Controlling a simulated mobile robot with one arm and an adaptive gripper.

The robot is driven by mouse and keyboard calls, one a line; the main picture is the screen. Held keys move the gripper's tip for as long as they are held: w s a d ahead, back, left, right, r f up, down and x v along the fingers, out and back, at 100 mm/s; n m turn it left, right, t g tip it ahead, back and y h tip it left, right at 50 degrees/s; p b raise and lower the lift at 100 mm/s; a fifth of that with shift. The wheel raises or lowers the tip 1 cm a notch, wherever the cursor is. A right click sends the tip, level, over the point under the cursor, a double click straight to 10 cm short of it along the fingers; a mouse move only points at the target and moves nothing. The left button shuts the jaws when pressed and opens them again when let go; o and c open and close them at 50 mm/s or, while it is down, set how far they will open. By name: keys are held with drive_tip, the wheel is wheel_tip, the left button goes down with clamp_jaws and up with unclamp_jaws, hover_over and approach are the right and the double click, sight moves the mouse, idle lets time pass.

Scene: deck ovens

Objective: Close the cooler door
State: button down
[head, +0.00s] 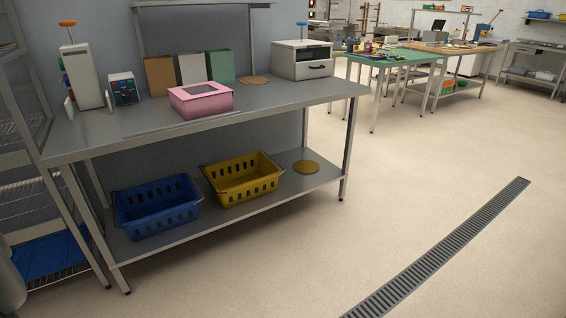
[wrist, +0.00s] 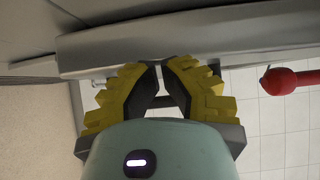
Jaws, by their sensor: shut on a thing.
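My gripper (wrist: 160,75) shows in the wrist view, with yellow ribbed fingers and dark pads. Its fingertips are close together at the lower edge of a long grey bar (wrist: 220,42), and the gripper is shut on it. The bar runs across the upper part of the picture and looks like part of the cooler door, perhaps its handle. The fingers hide part of it. The head view shows neither my gripper nor a door I can identify as the cooler's, so how far it stands open cannot be told.
In the wrist view a red rounded knob (wrist: 290,81) is at the right. In the head view a steel table (head: 300,92) holds a pink box (head: 201,101), with blue (head: 155,208) and yellow (head: 242,180) baskets below. Open floor with a drain grate (head: 450,240) lies at right.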

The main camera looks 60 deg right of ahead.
drive_tip(key=shift+s+f+g, duration=0.1)
drive_tip(key=shift+s+g, duration=0.2)
drive_tip(key=shift+s, duration=0.45)
wheel_tip(320, 180, up, 10)
drive_tip(key=w, duration=0.1)
idle(0.9)
drive_tip(key=shift+w, duration=0.2)
